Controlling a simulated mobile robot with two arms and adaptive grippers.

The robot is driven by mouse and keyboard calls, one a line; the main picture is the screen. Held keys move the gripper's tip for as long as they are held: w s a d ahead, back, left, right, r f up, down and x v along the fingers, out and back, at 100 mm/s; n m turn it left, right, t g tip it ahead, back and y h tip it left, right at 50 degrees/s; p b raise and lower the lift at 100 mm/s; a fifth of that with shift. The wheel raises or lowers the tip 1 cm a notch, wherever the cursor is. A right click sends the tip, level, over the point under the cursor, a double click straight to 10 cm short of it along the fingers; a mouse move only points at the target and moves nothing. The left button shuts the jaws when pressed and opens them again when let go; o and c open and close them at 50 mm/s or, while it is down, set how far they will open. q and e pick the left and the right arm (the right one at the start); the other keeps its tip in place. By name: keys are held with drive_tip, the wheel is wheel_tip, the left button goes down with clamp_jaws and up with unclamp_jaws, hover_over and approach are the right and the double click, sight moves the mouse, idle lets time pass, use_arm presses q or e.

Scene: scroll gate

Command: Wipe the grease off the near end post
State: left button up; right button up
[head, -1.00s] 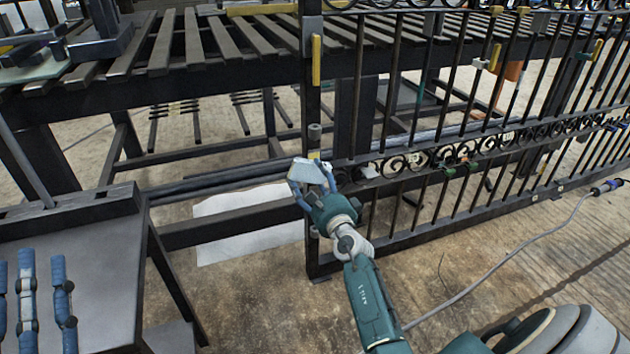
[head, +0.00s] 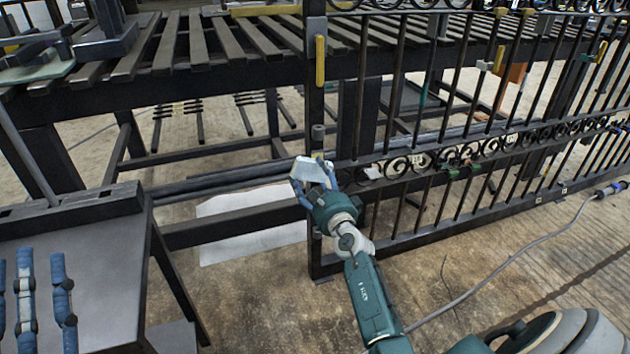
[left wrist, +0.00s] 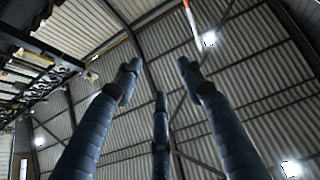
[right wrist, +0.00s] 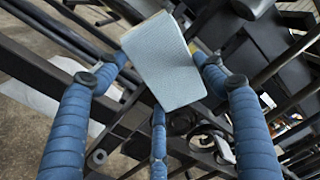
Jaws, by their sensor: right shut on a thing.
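The near end post (head: 316,100) is the dark upright at the left end of the scrolled gate. My right gripper (head: 314,184) is shut on a pale, light grey pad (head: 309,169). The pad is in front of the post around mid-height and hides part of it; I cannot tell whether it touches. In the right wrist view the pad (right wrist: 165,60) sticks out tilted beyond the blue fingers. A small yellowish patch shows on the post just above the pad; I cannot tell if it is grease. My left gripper (left wrist: 160,78) is open and empty, fingers pointing up.
A yellow handle (head: 320,60) and a grey knob (head: 318,131) are on the post above the pad. The gate (head: 440,160) runs off to the right. A slatted bench (head: 180,55) stands behind. A dark table (head: 100,250) is at left. A cable (head: 500,272) lies on the floor.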

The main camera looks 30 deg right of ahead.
use_arm(q)
drive_tip(key=shift+s+r, duration=0.25)
drive_tip(key=shift+r, duration=0.1)
use_arm(e)
drive_tip(key=shift+w+d, duration=0.1)
drive_tip(key=shift+w, duration=0.35)
drive_tip(key=shift+s+d, duration=0.3)
drive_tip(key=shift+d, duration=0.65)
use_arm(q)
drive_tip(key=shift+s+a+r+t+h+b, duration=0.1)
drive_tip(key=shift+s+r+t+h+b, duration=0.3)
drive_tip(key=shift+s+r+t, duration=0.5)
use_arm(e)
drive_tip(key=shift+s+d, duration=0.15)
drive_tip(key=shift+d, duration=0.35)
drive_tip(key=shift+s+d, duration=0.15)
drive_tip(key=shift+d, duration=0.35)
use_arm(q)
drive_tip(key=shift+w, duration=0.1)
